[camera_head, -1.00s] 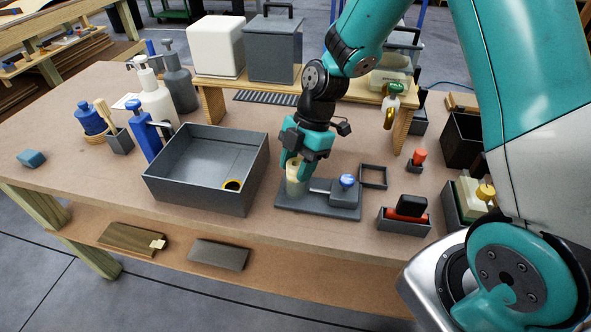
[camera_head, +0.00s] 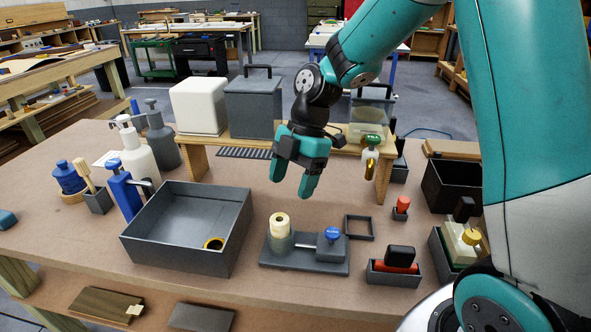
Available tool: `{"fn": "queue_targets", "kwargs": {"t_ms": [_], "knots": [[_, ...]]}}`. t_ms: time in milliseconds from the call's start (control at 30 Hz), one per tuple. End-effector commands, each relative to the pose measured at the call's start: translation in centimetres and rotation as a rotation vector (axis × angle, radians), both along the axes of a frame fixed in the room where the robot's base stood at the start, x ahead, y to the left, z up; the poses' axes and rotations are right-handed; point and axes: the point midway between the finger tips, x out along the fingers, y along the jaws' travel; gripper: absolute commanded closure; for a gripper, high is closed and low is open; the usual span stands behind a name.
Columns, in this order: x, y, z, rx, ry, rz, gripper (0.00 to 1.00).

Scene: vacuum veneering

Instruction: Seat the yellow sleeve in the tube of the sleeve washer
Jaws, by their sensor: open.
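The sleeve washer (camera_head: 318,262) is a dark grey block and base with a blue knob, standing on the bench in front of my arm. The pale yellow sleeve (camera_head: 281,222) stands upright at its left end, with an open hole at the top. Its lower part shows through or behind a duller tube (camera_head: 279,243); how deep it sits I cannot tell. My gripper (camera_head: 294,184) is open and empty, pointing down, above and slightly right of the sleeve, and apart from it.
A wooden shelf (camera_head: 195,160) stands behind.

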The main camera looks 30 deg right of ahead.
Motion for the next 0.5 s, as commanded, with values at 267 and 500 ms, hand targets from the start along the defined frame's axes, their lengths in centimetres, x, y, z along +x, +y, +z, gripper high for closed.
{"fn": "queue_targets", "kwargs": {"t_ms": [267, 500], "knots": [[0.0, -0.6, 3.0, -0.006, 0.005, -0.024, 0.33], [-6.5, 4.0, 6.6, -0.067, 0.109, -0.423, 0.33]]}}
